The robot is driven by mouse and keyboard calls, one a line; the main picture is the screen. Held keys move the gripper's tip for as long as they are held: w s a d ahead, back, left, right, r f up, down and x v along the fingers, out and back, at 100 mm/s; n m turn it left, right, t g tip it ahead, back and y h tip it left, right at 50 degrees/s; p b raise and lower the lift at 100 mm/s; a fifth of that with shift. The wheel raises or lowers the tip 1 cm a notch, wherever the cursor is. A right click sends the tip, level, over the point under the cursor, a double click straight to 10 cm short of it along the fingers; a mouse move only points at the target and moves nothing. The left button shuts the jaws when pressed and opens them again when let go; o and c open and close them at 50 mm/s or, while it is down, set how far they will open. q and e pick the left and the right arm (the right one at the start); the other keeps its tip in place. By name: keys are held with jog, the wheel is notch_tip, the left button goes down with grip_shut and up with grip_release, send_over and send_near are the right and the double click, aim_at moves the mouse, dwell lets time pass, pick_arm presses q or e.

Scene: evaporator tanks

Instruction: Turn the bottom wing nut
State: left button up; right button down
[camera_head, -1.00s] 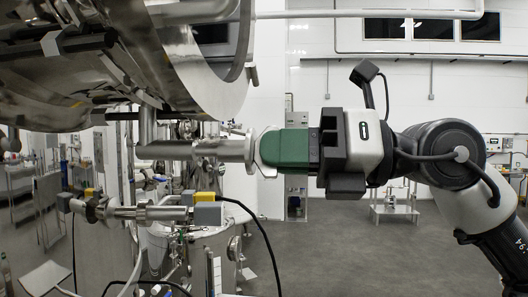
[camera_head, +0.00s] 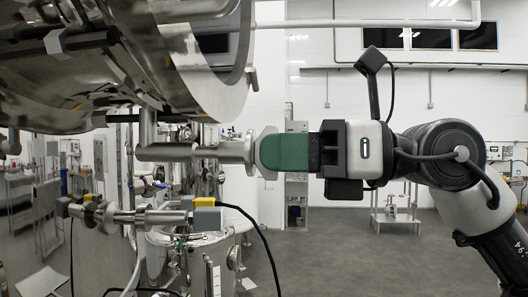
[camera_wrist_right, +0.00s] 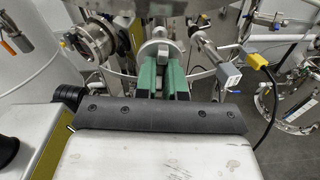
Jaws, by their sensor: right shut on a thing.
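My right gripper (camera_head: 268,151) comes in from the right with its green fingers level. They are shut on a grey metal wing nut (camera_head: 262,145) at the end of a horizontal steel pipe (camera_head: 190,152) below the tank. The fingers cover much of the nut. A round clamp flange (camera_head: 250,152) sits just left of it. In the right wrist view, the two green fingers (camera_wrist_right: 161,80) reach forward side by side, and the round pipe end (camera_wrist_right: 154,48) shows just beyond their tips. My left gripper is not in view.
A large shiny tank (camera_head: 200,60) hangs above left. A lower pipe fitting with a yellow-and-grey connector (camera_head: 205,212) and a black cable (camera_head: 262,245) lies below the gripper. A wheeled cart (camera_head: 397,212) stands far behind. Floor at right is open.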

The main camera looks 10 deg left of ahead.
jog(key=shift+n, duration=1.1)
jog(key=shift+n+b, duration=0.35)
jog(key=shift+n, duration=0.35)
jog(key=c, duration=1.1)
grip_release()
jog(key=shift+c, duration=0.2)
jog(key=d+b, duration=0.3)
jog(key=d, duration=0.8)
jog(key=shift+w, duration=0.15)
